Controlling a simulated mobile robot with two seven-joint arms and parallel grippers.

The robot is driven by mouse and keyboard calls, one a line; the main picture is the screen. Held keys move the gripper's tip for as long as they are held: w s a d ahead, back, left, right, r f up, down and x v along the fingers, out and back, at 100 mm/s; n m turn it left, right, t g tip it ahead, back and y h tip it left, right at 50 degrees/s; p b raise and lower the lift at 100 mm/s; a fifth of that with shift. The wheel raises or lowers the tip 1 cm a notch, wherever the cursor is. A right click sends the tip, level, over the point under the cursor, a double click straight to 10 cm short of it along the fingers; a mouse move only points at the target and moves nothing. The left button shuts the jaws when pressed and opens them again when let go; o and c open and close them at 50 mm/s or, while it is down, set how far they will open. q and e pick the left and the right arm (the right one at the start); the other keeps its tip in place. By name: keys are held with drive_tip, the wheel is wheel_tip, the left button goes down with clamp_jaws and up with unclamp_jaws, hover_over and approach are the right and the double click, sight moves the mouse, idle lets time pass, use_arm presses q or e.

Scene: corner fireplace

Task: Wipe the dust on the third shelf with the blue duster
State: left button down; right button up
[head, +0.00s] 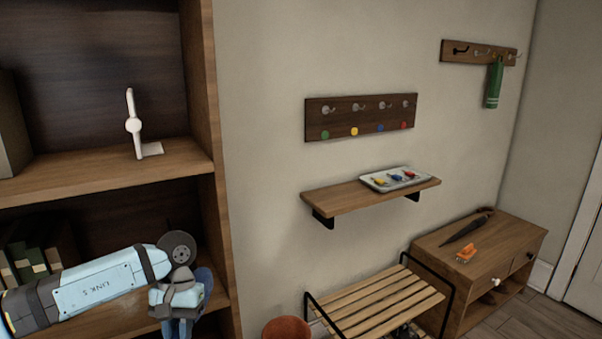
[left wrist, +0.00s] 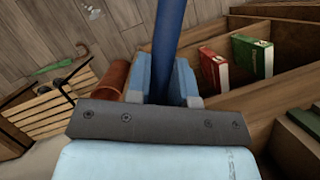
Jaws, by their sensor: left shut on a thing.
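My left gripper (head: 178,318) is low at the left of the head view, in front of the bookcase's lower shelf (head: 110,318). In the left wrist view its two fingers (left wrist: 162,78) are shut on the blue handle of the blue duster (left wrist: 169,35), which extends up out of the picture; its head is not seen. In the head view a dark blue part of the duster (head: 206,280) shows beside the wrist. I cannot make out dust on the shelves. My right gripper is out of view.
A white ornament (head: 134,126) stands on the shelf above. Books (head: 30,262) stand at the lower shelf's left; red (left wrist: 213,70) and green (left wrist: 252,57) books show in the wrist view. A reddish-brown pot (head: 287,329) and slatted bench (head: 375,305) are right of the bookcase.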

use_arm(q)
drive_tip(key=s+r+p, duration=0.4)
drive_tip(key=r+p, duration=0.4)
drive_tip(key=p, duration=0.1)
drive_tip(key=s+r+p, duration=0.4)
drive_tip(key=r+p, duration=0.5)
drive_tip(key=shift+r, duration=0.15)
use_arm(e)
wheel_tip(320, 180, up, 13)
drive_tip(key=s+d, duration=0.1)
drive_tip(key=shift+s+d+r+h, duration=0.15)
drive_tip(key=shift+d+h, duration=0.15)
use_arm(q)
drive_tip(key=shift+a, duration=0.1)
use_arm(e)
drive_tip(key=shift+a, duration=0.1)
